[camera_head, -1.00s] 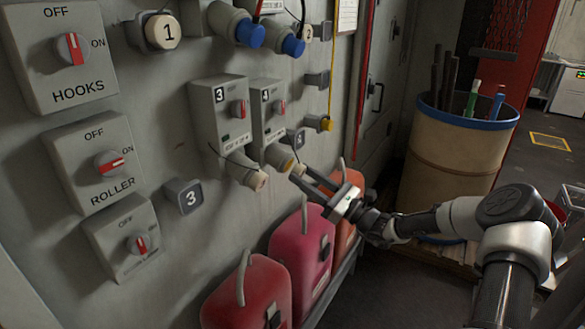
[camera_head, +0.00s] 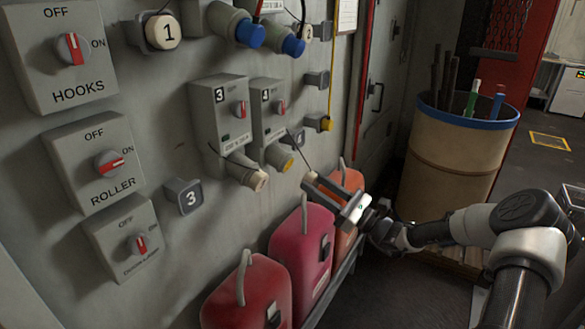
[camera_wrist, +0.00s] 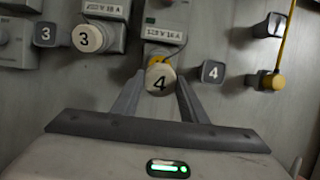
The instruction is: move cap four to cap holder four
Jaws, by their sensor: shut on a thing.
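Cap four (camera_head: 311,178) is a round cream cap on a thin dark cord. In the wrist view its face with a black 4 (camera_wrist: 160,82) sits between the fingertips. My gripper (camera_head: 318,184) is shut on the cap, apart from the wall. The fingers also show in the wrist view (camera_wrist: 159,90). Socket four (camera_head: 280,157) is uncovered and shows a yellow inside, left of the cap. Cap holder four (camera_head: 298,138), a small dark block marked 4, is on the wall above the cap. In the wrist view the holder (camera_wrist: 212,72) is empty, just right of the cap.
Capped socket three (camera_head: 246,173) juts out at left, and empty cap holder three (camera_head: 184,196) is beyond it. A yellow plug (camera_head: 324,124) hangs at right. Red canisters (camera_head: 303,246) stand below. A tan barrel (camera_head: 453,155) stands at right.

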